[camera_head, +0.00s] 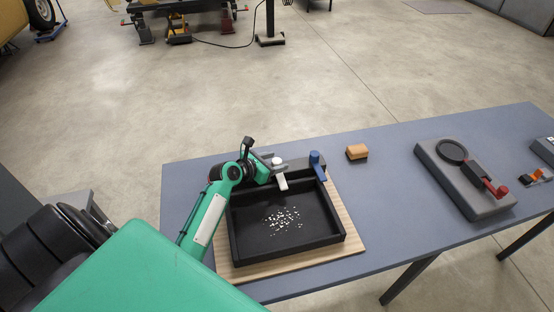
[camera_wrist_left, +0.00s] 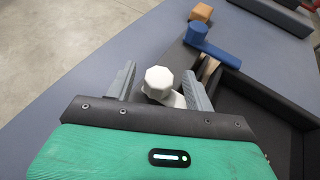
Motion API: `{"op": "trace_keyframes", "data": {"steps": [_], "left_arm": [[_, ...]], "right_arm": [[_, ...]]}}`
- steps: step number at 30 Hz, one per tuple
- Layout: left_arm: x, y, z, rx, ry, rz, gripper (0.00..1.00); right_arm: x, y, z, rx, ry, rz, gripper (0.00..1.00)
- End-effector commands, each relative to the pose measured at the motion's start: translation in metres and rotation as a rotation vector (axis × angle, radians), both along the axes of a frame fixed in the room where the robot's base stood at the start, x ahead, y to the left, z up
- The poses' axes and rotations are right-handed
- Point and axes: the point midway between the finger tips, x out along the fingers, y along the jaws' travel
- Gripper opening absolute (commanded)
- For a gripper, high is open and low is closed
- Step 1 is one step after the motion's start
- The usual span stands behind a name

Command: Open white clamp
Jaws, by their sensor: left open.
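The white clamp (camera_head: 279,172) sits on the back rim of a black tray (camera_head: 234,231), with its white arm reaching over the tray. In the left wrist view the white clamp's knob (camera_wrist_left: 158,80) stands between the two grey fingers of my left gripper (camera_wrist_left: 160,88). The fingers are open on either side of the knob, with a gap at the left; whether the right finger touches cannot be told. In the head view my left gripper (camera_head: 263,168) is at the clamp, partly hidden by its own arm. My right gripper is not in view.
A blue clamp (camera_head: 316,165) stands to the right on the same rim. The tray holds small white bits and lies on a wooden board (camera_head: 345,215). An orange-brown block (camera_head: 357,152) and a grey device with a black ring (camera_head: 464,175) are farther right on the blue-grey table (camera_head: 395,215).

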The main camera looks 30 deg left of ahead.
Motion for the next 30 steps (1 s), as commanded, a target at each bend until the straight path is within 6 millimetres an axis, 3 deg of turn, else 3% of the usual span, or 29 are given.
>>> {"op": "trace_keyframes", "data": {"steps": [6, 14, 22, 30], "left_arm": [[0.012, -0.003, -0.005, 0.001, 0.001, 0.0, 0.53], [0.012, -0.003, -0.005, 0.001, 0.0, 0.0, 0.53], [0.012, -0.003, -0.005, 0.001, 0.0, 0.0, 0.0], [0.01, -0.005, -0.005, 0.0, 0.0, -0.013, 0.0]], "right_arm": [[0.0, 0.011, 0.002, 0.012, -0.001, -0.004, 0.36], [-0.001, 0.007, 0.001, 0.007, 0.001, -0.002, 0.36], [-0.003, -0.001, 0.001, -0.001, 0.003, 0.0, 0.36], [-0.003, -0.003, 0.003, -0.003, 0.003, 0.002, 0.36]]}}
